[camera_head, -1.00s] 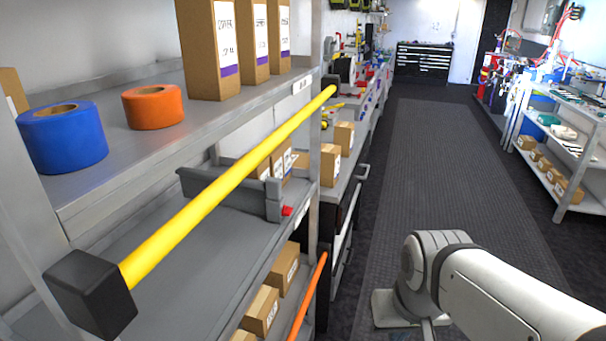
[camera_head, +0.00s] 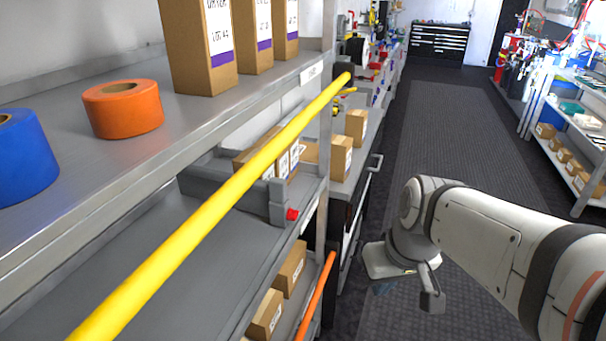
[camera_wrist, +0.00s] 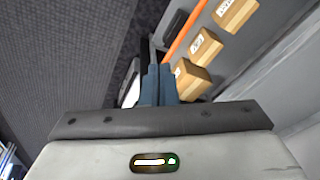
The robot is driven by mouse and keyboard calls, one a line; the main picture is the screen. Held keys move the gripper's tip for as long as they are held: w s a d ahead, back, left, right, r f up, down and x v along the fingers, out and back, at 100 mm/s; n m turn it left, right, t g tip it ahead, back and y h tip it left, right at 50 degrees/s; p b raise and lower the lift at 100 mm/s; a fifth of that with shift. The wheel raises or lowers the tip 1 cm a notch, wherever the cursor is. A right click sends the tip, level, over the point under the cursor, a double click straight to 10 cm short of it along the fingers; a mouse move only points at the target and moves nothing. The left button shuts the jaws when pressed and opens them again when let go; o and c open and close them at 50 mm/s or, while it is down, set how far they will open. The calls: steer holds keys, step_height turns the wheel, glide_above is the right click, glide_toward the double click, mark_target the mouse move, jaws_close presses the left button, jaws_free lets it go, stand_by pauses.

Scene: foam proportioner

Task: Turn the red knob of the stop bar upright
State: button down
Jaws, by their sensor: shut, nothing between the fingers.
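The small red knob (camera_head: 292,214) is at the front end of a grey bar-like piece (camera_head: 277,203) on the middle shelf, in the head view. It is too small to tell whether it is upright or turned. A long yellow bar (camera_head: 215,210) runs slantwise along the shelf front, nearer to me. My gripper (camera_wrist: 158,72) shows in the wrist view with its blue fingers together and nothing between them. It is low beside the shelf, apart from the knob, which is not in the wrist view.
Cardboard boxes (camera_head: 267,315) and an orange bar (camera_head: 315,295) are low on the shelf. A blue roll (camera_head: 25,158) and an orange roll (camera_head: 123,108) lie on the upper shelf (camera_head: 150,160). The aisle floor (camera_head: 440,130) is clear; another shelf stands right.

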steer(key=w+a+r+n+y+p, duration=0.1)
steer(key=w+a+r+n+y, duration=0.2)
steer(key=w, duration=0.4)
steer(key=w+a+r+n+y, duration=0.2)
steer(key=w+r+n, duration=0.1)
steer(key=w+n, duration=0.3)
steer(key=w+a+r+n+y+p, duration=0.1)
steer(key=w+a+r+n+y, duration=0.15)
steer(key=w, duration=0.55)
steer(key=p, duration=0.2)
glide_above(290, 215)
steer(key=d, duration=0.3)
step_height(290, 215, down, 6)
steer(key=f, duration=0.3)
steer(key=shift+s+a+f+t, duration=0.1)
steer(key=shift+s+a+t, duration=0.15)
steer(key=shift+s+t, duration=0.15)
steer(key=shift+f, duration=0.6)
steer(key=shift+s+a+f+n+b, duration=0.1)
steer(key=shift+a+f+n+b, duration=0.15)
steer(key=shift+b, duration=0.65)
steer(key=shift+d+r+t+h, duration=0.15)
steer(key=shift+t+h, duration=0.1)
steer(key=shift+t, duration=0.05)
